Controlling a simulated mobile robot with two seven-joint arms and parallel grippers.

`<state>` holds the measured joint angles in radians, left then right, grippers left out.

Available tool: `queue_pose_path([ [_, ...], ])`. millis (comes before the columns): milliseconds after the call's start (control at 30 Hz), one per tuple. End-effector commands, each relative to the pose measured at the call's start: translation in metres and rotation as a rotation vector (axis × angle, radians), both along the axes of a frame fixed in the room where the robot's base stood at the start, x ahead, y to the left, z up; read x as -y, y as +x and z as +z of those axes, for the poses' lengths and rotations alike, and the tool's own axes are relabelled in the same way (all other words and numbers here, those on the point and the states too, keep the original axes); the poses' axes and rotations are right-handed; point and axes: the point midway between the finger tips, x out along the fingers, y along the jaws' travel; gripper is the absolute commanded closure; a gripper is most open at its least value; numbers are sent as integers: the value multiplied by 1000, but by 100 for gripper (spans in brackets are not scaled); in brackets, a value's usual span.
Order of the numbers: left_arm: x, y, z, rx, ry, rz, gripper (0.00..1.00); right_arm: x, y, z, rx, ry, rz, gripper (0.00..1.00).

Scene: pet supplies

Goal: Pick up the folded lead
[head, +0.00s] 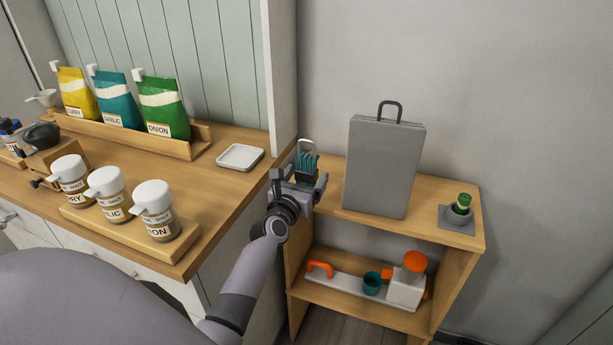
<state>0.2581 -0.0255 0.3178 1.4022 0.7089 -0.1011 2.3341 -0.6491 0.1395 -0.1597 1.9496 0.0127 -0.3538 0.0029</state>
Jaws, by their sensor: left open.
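The folded lead (307,162) is a teal bundle at the left end of the small wooden shelf's top, beside the counter. A grey loop or clip shows at its upper edge. My left gripper (299,178) is open, right in front of the lead, with a finger to each side of it. The gripper hides the lower part of the lead, and I cannot tell whether the fingers touch it. My right gripper is out of view.
A tall grey case (383,167) with a handle stands on the shelf top (425,226), right of the gripper. A small green-topped item (463,204) sits farther right. The counter at left holds a white dish (240,157), jars (157,211) and bags (163,107).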

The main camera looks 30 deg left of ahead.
Motion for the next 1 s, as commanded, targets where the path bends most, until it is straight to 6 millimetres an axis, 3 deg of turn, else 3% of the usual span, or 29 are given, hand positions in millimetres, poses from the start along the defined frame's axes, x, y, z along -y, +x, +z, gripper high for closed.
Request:
queue_pose_path([
  [100, -8, 16, -4, 3, 2, 1, 15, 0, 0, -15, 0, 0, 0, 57],
  [300, -13, 35, -2, 1, 2, 0, 15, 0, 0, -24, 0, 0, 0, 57],
  [633, -14, 39, -1, 0, 2, 0, 15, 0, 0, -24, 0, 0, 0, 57],
  [800, -14, 38, -1, -1, 3, 0, 70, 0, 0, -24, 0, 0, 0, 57],
  [900, -14, 38, 0, 1, 3, 0, 81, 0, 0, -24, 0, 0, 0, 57],
  [1000, -14, 39, 0, 1, 3, 0, 81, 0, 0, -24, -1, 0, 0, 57],
])
